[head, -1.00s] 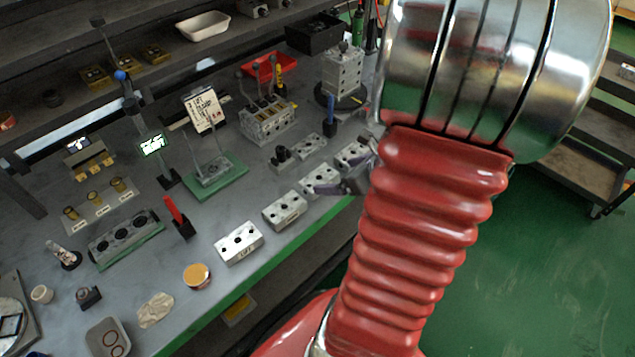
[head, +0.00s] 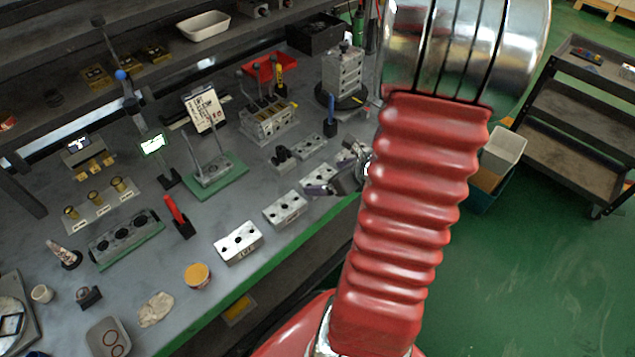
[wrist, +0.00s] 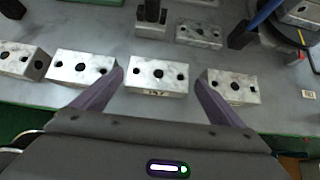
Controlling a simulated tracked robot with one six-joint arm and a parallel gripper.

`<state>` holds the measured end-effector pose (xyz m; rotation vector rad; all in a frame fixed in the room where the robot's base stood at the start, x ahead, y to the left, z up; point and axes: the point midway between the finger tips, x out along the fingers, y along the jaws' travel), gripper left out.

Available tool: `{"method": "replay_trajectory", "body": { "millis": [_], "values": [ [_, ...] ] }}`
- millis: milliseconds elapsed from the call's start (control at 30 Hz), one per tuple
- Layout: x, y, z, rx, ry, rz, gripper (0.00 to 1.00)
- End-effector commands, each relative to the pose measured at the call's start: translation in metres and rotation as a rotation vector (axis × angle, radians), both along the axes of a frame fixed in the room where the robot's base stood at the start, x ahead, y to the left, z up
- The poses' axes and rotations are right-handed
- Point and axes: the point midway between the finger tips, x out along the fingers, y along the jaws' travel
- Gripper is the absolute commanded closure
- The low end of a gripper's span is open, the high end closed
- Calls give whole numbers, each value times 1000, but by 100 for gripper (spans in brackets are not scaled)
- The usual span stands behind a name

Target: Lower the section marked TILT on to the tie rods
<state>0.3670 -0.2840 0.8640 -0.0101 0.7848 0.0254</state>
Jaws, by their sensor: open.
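Several pale metal valve sections with dark holes stand in a row along the bench's front edge. My gripper (wrist: 158,78) is open and empty, its purple fingers spread on either side of one section (wrist: 158,75) in the wrist view. That section's front label is too small to read surely. Neighbouring sections stand to its left (wrist: 82,68) and right (wrist: 232,87). In the head view my gripper (head: 333,172) partly covers the far end of the row. The nearest section (head: 238,241) also has a blurred front label. Two upright tie rods (head: 193,152) rise from a green base (head: 232,182).
An assembled valve with levers (head: 268,120) and a stacked block on a round stand (head: 343,75) stand behind the row. A red-handled item (head: 177,215) and an orange-topped tub (head: 197,276) are on the left. Bare bench lies between the rods and the row.

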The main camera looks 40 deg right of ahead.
Motion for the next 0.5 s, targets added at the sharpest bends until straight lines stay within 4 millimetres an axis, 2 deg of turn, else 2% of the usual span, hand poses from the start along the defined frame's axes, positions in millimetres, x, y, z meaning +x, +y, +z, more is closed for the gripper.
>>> {"method": "replay_trajectory", "body": {
  "millis": [300, 500],
  "values": [
    [25, 4, -23, 1, 2, 1, 8],
    [33, 4, -31, 1, 1, 1, 8]
  ]
}}
